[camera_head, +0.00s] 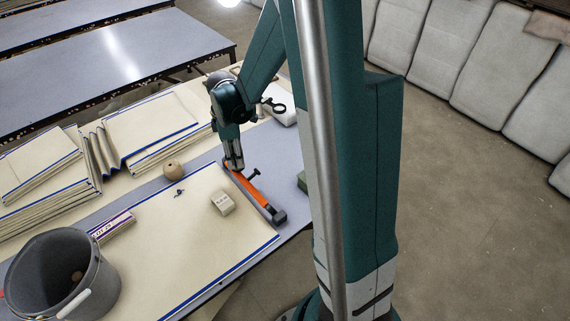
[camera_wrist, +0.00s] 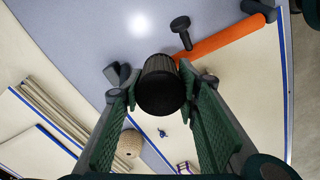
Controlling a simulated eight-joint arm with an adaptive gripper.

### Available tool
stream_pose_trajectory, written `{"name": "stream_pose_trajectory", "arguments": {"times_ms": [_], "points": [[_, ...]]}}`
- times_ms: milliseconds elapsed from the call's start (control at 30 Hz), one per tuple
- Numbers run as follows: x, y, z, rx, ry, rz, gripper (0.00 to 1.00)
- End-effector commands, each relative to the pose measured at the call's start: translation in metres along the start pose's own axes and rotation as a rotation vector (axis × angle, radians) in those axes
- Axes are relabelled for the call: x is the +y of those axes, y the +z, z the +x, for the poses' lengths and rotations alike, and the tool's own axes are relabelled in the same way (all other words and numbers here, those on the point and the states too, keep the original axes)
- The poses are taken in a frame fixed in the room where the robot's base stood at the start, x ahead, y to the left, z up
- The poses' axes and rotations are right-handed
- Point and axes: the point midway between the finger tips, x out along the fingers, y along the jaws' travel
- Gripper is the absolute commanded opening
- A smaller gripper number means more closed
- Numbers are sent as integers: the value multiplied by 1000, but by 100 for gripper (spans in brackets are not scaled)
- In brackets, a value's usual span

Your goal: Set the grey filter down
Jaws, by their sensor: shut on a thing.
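My gripper (camera_head: 234,166) points down over the back right part of the table, by the far end of an orange bar-shaped tool. In the wrist view its two green fingers (camera_wrist: 160,97) are shut on a dark, ribbed, round-ended cylinder, the grey filter (camera_wrist: 161,88). The filter is hard to make out in the head view, behind or between the fingers. I cannot tell whether its lower end touches the table or the tool.
The orange tool (camera_head: 248,188) has dark ends. A small pale box (camera_head: 222,203), a round tan ball (camera_head: 172,169) and a purple-white box (camera_head: 112,227) lie near the cream cloth (camera_head: 190,250). A grey bucket (camera_head: 40,275) stands front left; folded cloth stacks (camera_head: 150,120) lie behind.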

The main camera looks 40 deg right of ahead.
Motion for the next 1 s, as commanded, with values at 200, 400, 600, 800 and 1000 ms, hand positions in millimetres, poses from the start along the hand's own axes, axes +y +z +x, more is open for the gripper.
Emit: {"name": "stream_pose_trajectory", "arguments": {"times_ms": [200, 400, 600, 800, 1000], "points": [[23, 42, 0, 0, 0, 22, 19], [41, 83, 0, 0, -1, 39, 19], [57, 126, 1, 1, -1, 57, 19], [68, 165, 1, 1, -2, 70, 19], [73, 189, 1, 1, -2, 78, 19]]}}
